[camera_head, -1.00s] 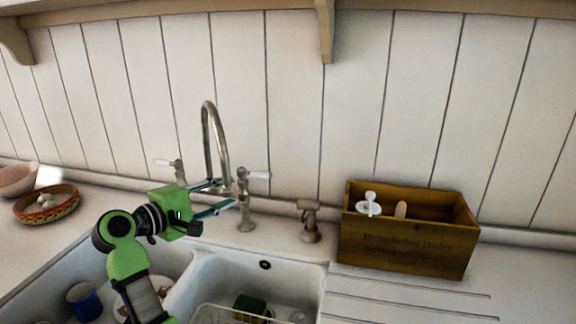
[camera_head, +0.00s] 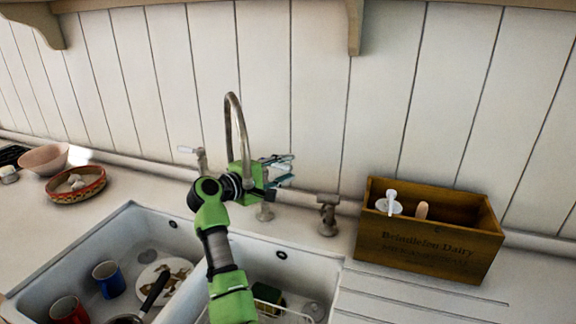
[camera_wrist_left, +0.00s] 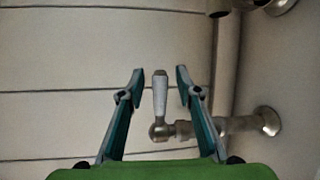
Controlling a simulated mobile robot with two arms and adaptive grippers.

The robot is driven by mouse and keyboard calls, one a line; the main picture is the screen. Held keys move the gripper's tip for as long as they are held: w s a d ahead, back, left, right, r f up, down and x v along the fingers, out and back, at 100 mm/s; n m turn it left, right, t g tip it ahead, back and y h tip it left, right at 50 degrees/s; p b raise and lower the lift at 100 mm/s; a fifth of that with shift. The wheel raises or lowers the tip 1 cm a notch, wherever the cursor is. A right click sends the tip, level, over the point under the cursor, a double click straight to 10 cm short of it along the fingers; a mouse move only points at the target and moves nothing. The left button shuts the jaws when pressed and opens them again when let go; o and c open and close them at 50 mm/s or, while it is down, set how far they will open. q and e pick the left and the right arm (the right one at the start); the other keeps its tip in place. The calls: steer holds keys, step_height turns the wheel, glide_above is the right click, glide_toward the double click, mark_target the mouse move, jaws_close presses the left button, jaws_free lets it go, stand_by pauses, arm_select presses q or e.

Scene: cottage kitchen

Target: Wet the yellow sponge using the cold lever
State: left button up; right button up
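My left gripper (camera_head: 288,168) is at the right side of the tap (camera_head: 237,115) and covers most of the right-hand lever. In the left wrist view its fingers (camera_wrist_left: 160,78) are open, with a lever with a white handle (camera_wrist_left: 160,96) between them; a gap shows on both sides. The other lever (camera_head: 188,150), also white-handled, is left of the tap. I see no hot or cold mark. A green and yellow sponge (camera_head: 267,293) lies in the right basin, partly hidden by my arm. My right gripper is not in view.
The left basin (camera_head: 128,212) holds a blue mug (camera_head: 108,279), a red mug (camera_head: 68,310), a plate (camera_head: 172,272) and a dark-handled pan. A wire rack is in the right basin. A wooden crate (camera_head: 430,247) stands right of the sink, past a short metal fitting (camera_head: 328,215).

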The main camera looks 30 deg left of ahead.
arm_select(q)
steer(key=shift+w+d+f, duration=0.1)
steer(key=shift+w+d, duration=0.05)
steer(key=shift+w, duration=0.5)
jaws_close()
steer(key=shift+s, duration=0.1)
steer(key=shift+s+d+m+g+h, duration=0.1)
steer(key=shift+s+m+g+h, duration=0.25)
steer(key=shift+m+h, duration=0.55)
jaws_free()
steer(key=shift+s, duration=0.15)
